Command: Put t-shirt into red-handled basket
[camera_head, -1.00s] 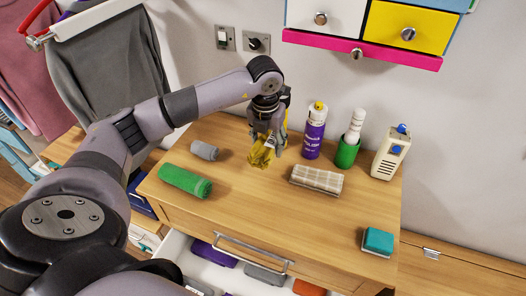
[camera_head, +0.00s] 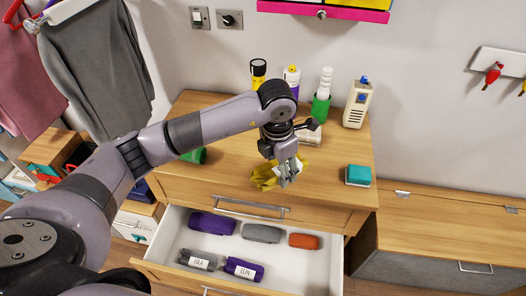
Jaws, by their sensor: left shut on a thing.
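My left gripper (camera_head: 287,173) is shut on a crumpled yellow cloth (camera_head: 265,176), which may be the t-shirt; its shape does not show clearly. It holds the cloth over the front part of the wooden dresser top (camera_head: 322,178), above the open drawer's side. I cannot tell whether the cloth touches the wood. No red-handled basket can be made out in this view. My right gripper is not in view.
The open white drawer (camera_head: 188,243) holds several rolled items. Bottles, including a green-based one (camera_head: 320,106), and a cream device (camera_head: 357,104) stand at the back. A teal block (camera_head: 358,176) lies at right.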

